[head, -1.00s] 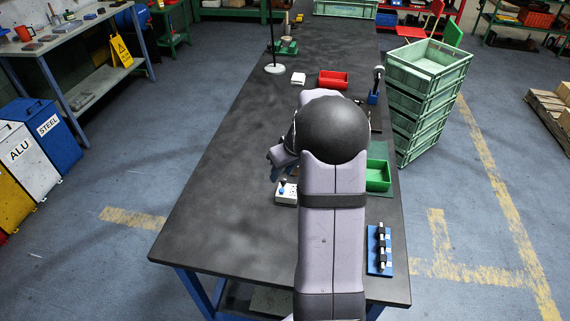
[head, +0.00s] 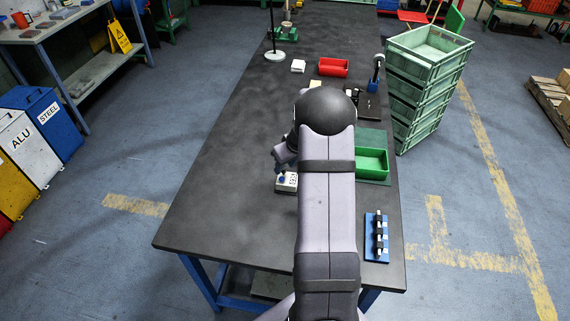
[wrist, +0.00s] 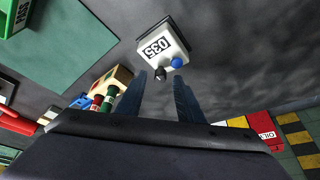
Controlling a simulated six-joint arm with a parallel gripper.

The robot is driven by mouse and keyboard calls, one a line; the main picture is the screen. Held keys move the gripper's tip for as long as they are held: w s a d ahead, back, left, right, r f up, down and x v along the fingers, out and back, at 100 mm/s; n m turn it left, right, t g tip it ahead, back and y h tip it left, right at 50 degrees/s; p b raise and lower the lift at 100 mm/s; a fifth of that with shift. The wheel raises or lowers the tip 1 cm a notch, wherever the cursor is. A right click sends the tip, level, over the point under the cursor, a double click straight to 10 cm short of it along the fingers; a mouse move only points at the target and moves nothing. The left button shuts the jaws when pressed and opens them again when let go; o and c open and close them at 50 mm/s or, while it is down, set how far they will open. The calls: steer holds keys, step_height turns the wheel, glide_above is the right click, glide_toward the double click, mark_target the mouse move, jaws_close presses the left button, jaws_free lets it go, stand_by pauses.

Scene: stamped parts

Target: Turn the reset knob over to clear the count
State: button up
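The counter (head: 288,184) is a small white box on the dark bench, left of my arm in the head view. In the wrist view the counter (wrist: 167,27) shows a number window that looks like 035. Nothing visible is held; contact cannot be told. In the head view my arm hides most of the gripper.
A green bin (head: 371,161) on a green mat and a blue rack (head: 377,238) of dark parts lie right of my arm. The bench (head: 225,200) is clear to the left.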

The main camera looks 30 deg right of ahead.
steer(key=shift+w+f, duration=0.2)
steer(key=shift+f, duration=0.2)
jaws_close()
